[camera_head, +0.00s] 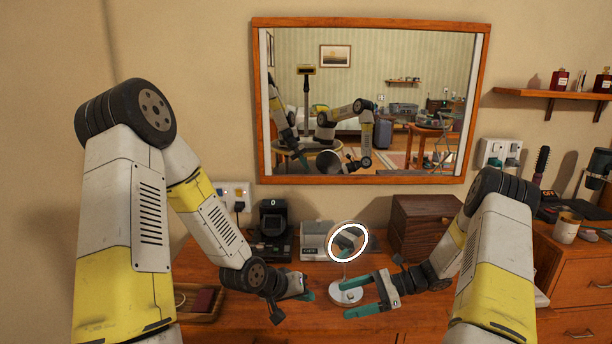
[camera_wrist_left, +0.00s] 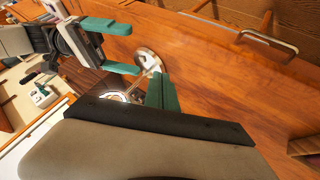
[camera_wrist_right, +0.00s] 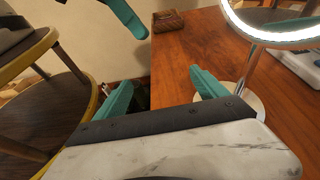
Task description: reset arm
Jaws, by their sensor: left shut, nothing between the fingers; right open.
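My left gripper (camera_head: 306,290) is shut and empty above the wooden dresser top, left of the round lit mirror. Its closed teal fingers (camera_wrist_left: 163,92) also show in the left wrist view. My right gripper (camera_head: 352,292) is open, its teal fingers apart and pointing left in the head view, near the mirror's base; contact cannot be told. In the right wrist view its fingers (camera_wrist_right: 163,92) have nothing between them. The mirror has a glowing ring (camera_head: 331,246) and a round white base (camera_head: 343,297), and stands upright. Part of the left gripper (camera_wrist_right: 128,18) shows at that view's top.
The dresser top (camera_head: 318,320) carries a dark wooden box (camera_head: 420,222), a black device (camera_head: 273,222), a grey-white device (camera_head: 313,238) and a tray (camera_head: 187,314) at left. A framed wall mirror (camera_head: 370,180) hangs behind. A stool (camera_wrist_right: 62,100) stands left in the right wrist view.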

